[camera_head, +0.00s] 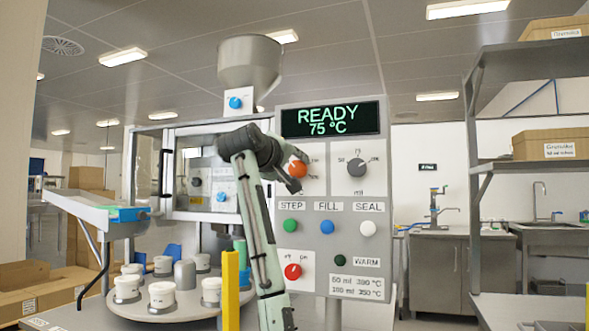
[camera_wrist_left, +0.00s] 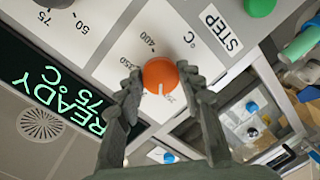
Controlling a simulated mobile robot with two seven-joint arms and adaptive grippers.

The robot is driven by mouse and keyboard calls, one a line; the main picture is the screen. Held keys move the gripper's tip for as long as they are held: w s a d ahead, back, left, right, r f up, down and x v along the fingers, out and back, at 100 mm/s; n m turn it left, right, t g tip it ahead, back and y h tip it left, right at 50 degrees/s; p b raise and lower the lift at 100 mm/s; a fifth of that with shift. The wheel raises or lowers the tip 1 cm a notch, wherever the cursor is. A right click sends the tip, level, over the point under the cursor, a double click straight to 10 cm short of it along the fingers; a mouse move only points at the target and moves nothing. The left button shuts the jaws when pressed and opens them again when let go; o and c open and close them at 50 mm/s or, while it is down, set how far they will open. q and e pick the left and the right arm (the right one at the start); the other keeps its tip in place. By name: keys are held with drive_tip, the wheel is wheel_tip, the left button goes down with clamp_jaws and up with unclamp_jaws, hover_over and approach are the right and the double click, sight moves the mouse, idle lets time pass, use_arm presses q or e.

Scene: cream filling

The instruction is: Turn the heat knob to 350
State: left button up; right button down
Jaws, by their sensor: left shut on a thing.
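The orange heat knob (camera_head: 299,168) sits on the white dial plate of the machine panel, below the display (camera_head: 331,120), which reads READY 75 °C. My left gripper (camera_head: 292,178) is at the knob and partly covers its dial in the head view. In the left wrist view the fingers of my left gripper (camera_wrist_left: 159,82) are on both sides of the knob (camera_wrist_left: 159,72), shut on it. A white mark on the knob points down in that picture, toward a partly hidden number. My right gripper is not in view.
A grey volume knob (camera_head: 356,167) is right of the heat knob. Below are green (camera_head: 290,225), blue (camera_head: 327,227) and white (camera_head: 368,228) buttons and a red knob (camera_head: 293,271). A turntable with several white cups (camera_head: 163,294) stands at lower left.

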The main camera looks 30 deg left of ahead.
use_arm(q)
drive_tip(key=m+y, duration=0.1)
drive_tip(key=m, duration=0.4)
drive_tip(key=shift+f, duration=0.15)
drive_tip(key=m, duration=0.4)
drive_tip(key=shift+y, duration=0.3)
drive_tip(key=m, duration=0.5)
drive_tip(key=shift+f+y, duration=0.1)
drive_tip(key=shift+y, duration=0.2)
drive_tip(key=m, duration=0.4)
drive_tip(key=shift+m+t, duration=0.3)
drive_tip(key=shift+m, duration=0.1)
drive_tip(key=o, duration=1.2)
drive_tip(key=shift+c, duration=0.2)
